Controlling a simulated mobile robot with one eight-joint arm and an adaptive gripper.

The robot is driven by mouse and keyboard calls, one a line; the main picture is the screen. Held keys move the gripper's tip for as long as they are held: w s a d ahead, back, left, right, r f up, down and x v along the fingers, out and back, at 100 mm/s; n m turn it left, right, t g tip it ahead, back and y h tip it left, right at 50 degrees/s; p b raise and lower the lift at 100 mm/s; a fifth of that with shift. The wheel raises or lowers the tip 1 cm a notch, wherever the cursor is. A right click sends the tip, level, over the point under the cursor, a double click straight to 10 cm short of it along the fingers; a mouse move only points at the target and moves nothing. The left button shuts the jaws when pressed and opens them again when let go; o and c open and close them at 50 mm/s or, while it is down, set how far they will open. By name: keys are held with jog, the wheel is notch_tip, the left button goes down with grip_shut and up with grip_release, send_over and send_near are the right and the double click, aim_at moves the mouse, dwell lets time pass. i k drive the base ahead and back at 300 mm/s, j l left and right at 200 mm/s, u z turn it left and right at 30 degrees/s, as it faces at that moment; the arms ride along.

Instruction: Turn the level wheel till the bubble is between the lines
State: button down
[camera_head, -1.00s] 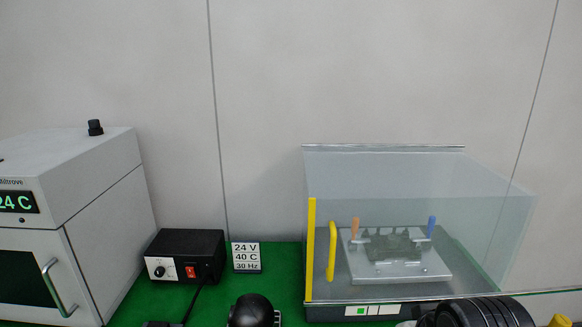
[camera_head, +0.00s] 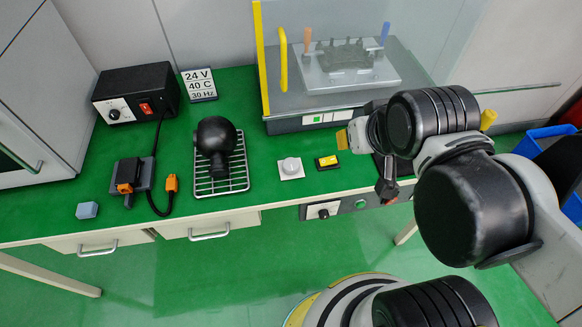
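A small white square plate with a round white wheel-like knob (camera_head: 290,167) lies on the green bench, right of the wire rack. Beside it is a small black and yellow block (camera_head: 327,162), which may be the level; any bubble or lines are too small to make out. My gripper (camera_head: 388,191) seems to hang down at the bench's front edge, right of the block and apart from it. My arm partly covers it, and its fingers are too small to read.
A glass-covered station with a yellow handle (camera_head: 283,72) stands behind. A black round-bodied object (camera_head: 215,140) sits on a wire rack (camera_head: 233,185). A black power box (camera_head: 137,95), sign (camera_head: 199,84) and blue-grey block (camera_head: 87,210) are at left. Under the bench edge is a black knob panel (camera_head: 322,210).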

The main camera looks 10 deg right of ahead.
aim_at(290, 166)
jog(key=k+j+z, duration=0.2)
jog(key=j, duration=0.25)
jog(key=j+z, duration=0.2)
jog(key=j, duration=0.25)
jog(key=k+j+z, duration=0.2)
jog(key=j, duration=0.2)
jog(key=i, duration=0.1)
